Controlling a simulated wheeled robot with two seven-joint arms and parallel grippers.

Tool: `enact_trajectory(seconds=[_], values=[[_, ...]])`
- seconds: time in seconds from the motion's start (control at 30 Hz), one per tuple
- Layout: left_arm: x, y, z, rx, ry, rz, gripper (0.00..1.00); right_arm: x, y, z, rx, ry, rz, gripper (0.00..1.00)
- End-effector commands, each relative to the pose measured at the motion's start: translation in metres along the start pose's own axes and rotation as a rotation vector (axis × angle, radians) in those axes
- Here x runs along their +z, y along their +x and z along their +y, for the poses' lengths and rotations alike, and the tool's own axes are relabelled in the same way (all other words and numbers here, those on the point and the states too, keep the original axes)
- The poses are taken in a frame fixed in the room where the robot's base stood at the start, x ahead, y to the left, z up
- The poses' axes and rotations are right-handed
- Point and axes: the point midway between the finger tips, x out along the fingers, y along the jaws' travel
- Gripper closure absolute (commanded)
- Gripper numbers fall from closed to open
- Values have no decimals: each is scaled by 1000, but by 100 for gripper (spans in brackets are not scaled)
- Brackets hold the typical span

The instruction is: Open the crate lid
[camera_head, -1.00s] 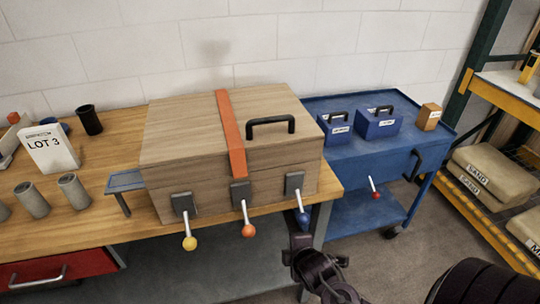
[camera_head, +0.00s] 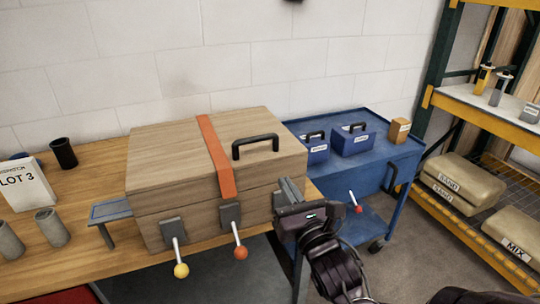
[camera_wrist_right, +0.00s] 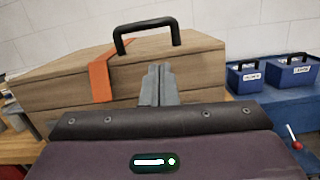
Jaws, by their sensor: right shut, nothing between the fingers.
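The wooden crate (camera_head: 160,203) stands on the workbench. Its lid (camera_head: 165,150) is down, with an orange strap (camera_head: 214,155) across it and a black handle (camera_head: 255,146) on top; the handle also shows in the wrist view (camera_wrist_right: 146,27). Two front latches hang downward, one with a yellow knob (camera_head: 181,270), one with an orange knob (camera_head: 240,253). The third, blue-knobbed latch is hidden behind my right gripper (camera_head: 287,190). That gripper is shut and empty at the crate's front right corner; its grey fingers (camera_wrist_right: 158,84) show below the handle. I cannot tell whether they touch the crate. My left gripper is out of view.
A blue cart (camera_head: 350,185) with blue boxes (camera_head: 353,140) and a red-knobbed lever (camera_head: 357,207) stands to the right. Shelving with sacks (camera_head: 465,182) is beyond it. A LOT 3 sign (camera_head: 25,186) and cups (camera_head: 52,228) are on the bench at left.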

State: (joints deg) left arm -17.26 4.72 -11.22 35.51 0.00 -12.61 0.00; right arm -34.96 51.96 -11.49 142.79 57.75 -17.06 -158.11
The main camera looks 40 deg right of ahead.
Motion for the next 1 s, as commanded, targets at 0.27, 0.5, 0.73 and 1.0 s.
enact_trajectory(seconds=[0.27,0.5,0.73,1.0], values=[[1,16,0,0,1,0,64,6,7,0,6,-75,-42,100],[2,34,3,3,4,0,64,14,34,1,4,-77,-43,100],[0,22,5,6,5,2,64,16,72,0,2,-75,-39,100],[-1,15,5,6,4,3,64,14,96,1,3,-74,-36,100]])
